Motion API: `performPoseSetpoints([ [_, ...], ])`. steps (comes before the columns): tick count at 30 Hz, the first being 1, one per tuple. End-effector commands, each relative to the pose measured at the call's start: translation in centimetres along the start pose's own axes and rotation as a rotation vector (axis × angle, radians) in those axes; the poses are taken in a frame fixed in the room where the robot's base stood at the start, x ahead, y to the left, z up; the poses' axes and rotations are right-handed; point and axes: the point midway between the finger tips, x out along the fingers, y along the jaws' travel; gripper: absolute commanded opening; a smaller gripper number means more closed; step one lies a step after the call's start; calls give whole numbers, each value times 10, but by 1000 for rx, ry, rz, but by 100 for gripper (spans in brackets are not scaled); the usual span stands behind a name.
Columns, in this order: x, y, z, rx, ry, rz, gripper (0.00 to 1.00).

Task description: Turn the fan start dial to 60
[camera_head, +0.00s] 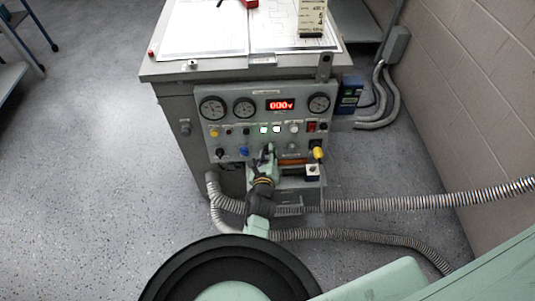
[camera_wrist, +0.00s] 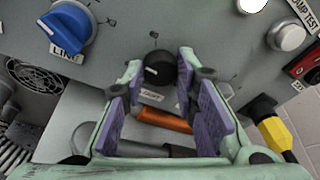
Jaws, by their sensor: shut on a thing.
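The fan start dial (camera_wrist: 157,68) is a small black knob with a white pointer mark at its left side, seen in the wrist view. A partly covered label (camera_wrist: 151,96) sits just below it. My gripper (camera_wrist: 161,68) has its purple-padded fingers on either side of the dial and is shut on it. In the head view my gripper (camera_head: 268,152) reaches the lower row of the grey control panel (camera_head: 212,131) and hides the dial. I cannot read the scale value at the pointer.
A blue LINE knob (camera_wrist: 68,28) is left of the dial, and a yellow plug (camera_wrist: 273,128) is to the right. An orange bar (camera_wrist: 165,120) lies below. The red display (camera_head: 280,105) reads 000v. Grey conduits (camera_head: 400,204) run right, near the brick wall.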

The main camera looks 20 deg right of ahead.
Motion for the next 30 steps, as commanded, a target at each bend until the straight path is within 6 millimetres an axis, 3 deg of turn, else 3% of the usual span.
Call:
performPoseSetpoints([
  [15, 0, 1, 0, -424, -30, -76, 0],
  [30, 1, 1, -1, -577, -40, -104, 0],
])
